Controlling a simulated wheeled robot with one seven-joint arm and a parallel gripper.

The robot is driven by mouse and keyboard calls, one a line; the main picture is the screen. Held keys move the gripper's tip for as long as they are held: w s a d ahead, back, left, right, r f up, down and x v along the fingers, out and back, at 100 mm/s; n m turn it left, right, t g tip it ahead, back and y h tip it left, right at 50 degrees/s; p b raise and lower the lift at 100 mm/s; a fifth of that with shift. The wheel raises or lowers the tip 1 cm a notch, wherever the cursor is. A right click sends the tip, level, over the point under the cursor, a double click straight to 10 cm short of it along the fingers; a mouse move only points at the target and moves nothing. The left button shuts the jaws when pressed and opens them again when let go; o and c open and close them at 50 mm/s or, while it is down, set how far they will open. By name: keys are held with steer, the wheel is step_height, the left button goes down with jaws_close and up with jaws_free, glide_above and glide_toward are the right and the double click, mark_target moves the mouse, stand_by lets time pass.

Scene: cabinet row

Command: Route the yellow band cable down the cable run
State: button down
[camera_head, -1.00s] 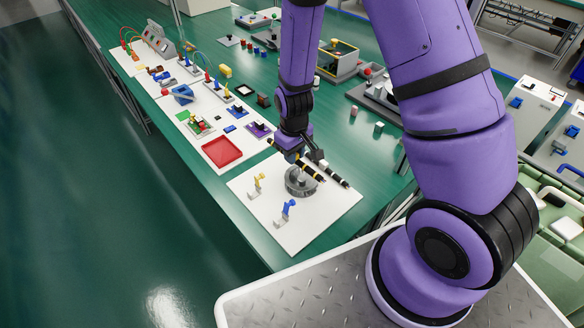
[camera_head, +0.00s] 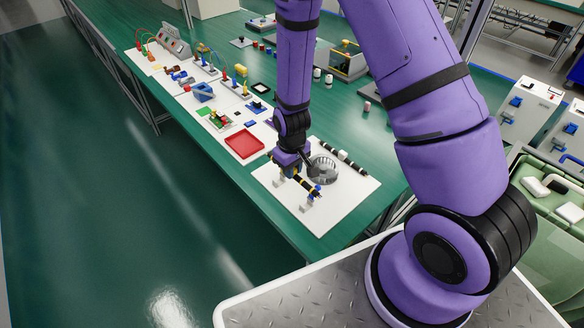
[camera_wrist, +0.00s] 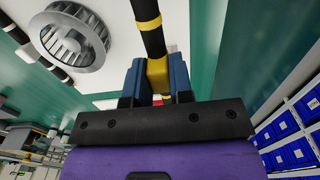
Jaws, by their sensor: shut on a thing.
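My gripper (camera_head: 294,174) is shut on the yellow band cable (camera_head: 308,187), a short black cable with yellow bands. In the wrist view the cable (camera_wrist: 151,35) runs up and away from between the blue jaws (camera_wrist: 157,83), which close on a yellow band. The cable is at the front-left part of the white board (camera_head: 318,229), beside the small clips. The yellow clip is mostly hidden by my gripper and cable.
A grey slotted wheel (camera_head: 323,169) stands on the board just right of my gripper, also in the wrist view (camera_wrist: 75,40). A black cable with white bands (camera_head: 342,155) lies behind it. A red tray (camera_head: 244,144) is at the left. The board's front corner is clear.

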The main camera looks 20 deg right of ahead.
glide_above(292, 195)
steer(key=shift+f, duration=2.8)
steer(key=shift+f, duration=1.75)
steer(key=c, duration=0.9)
jaws_free()
step_height(292, 195, up, 11)
steer(key=shift+f, duration=0.1)
